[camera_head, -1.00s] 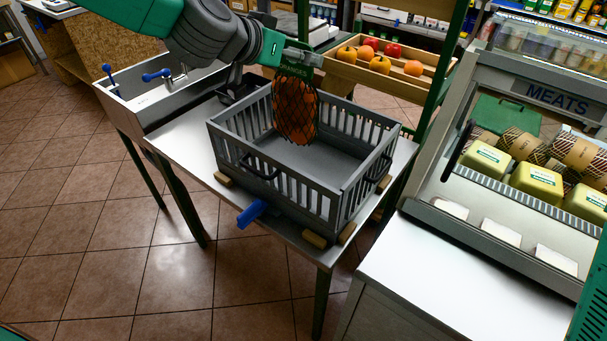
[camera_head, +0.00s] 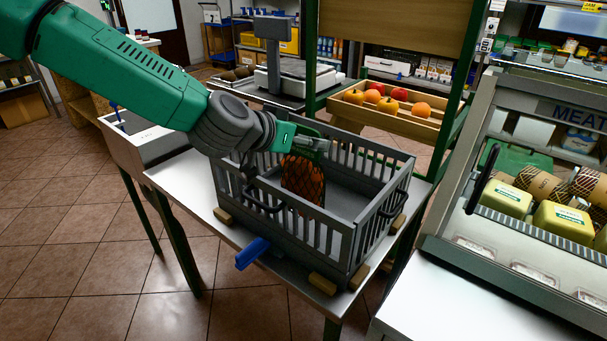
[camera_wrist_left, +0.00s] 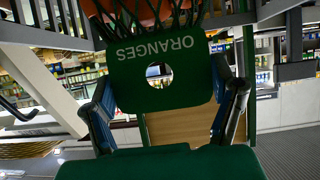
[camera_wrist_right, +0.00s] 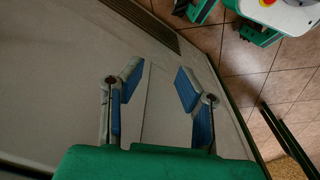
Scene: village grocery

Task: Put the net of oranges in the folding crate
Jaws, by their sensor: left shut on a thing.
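The net of oranges (camera_head: 303,178) hangs upright inside the grey folding crate (camera_head: 333,232), below the rim. I cannot tell whether it touches the crate floor. My left gripper (camera_head: 314,145) is above the crate and shut on the net's green label; the label (camera_wrist_left: 165,75), printed "ORANGES", fills the middle of the left wrist view between the blue-padded fingers. The lower part of the net is hidden behind the crate's near wall. My right gripper (camera_wrist_right: 155,85) is open and empty, its blue-padded fingers apart; it is outside the head view.
The crate stands on a pale table (camera_head: 197,200) with wooden blocks at its corners and a blue handle (camera_head: 252,253) in front. A wooden fruit tray (camera_head: 400,115) and a scale (camera_head: 285,70) are behind. A meats case (camera_head: 530,215) stands at the right.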

